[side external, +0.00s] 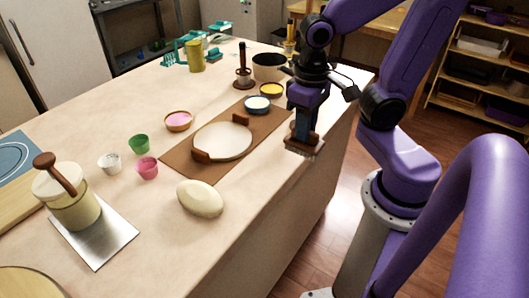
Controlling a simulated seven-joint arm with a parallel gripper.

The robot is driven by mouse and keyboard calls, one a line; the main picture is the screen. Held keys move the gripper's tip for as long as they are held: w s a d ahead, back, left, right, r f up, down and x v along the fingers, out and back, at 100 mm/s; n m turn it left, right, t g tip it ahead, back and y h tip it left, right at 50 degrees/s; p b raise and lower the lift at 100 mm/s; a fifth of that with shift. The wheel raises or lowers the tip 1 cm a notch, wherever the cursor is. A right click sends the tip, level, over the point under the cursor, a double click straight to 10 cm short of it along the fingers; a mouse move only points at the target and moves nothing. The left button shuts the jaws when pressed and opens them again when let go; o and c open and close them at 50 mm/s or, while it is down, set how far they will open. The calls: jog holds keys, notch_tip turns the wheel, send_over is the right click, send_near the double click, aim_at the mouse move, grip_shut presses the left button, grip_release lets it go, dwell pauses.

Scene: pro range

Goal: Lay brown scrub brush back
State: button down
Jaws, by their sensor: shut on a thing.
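My gripper (303,127) points down at the right side of the table, shut on the brown scrub brush (304,149). The brush is held below the fingers with its pale bristle edge low. It shows against the table's right edge, and I cannot tell whether it is over the top or just past the edge. The fingers hide its upper part.
A brown mat (181,161) carries a cream round plate (222,142) with brown handles. A blue bowl (257,104), yellow bowl (271,89) and dark pot (268,67) stand behind. A pale oval lump (201,198) lies in front. Bare tabletop (262,190) lies right of it.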

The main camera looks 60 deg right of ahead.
jog(key=shift+w+a+f, duration=0.2)
jog(key=shift+w+f, duration=1.45)
jog(key=shift+f, duration=0.2)
jog(key=shift+w+a+f, duration=0.2)
jog(key=shift+w+f, duration=1.4)
jog(key=shift+f, duration=0.3)
jog(key=shift+w+a+f, duration=0.2)
jog(key=shift+w+f, duration=1.45)
jog(key=shift+f, duration=0.2)
jog(key=shift+f, duration=0.2)
jog(key=c, duration=1)
grip_release()
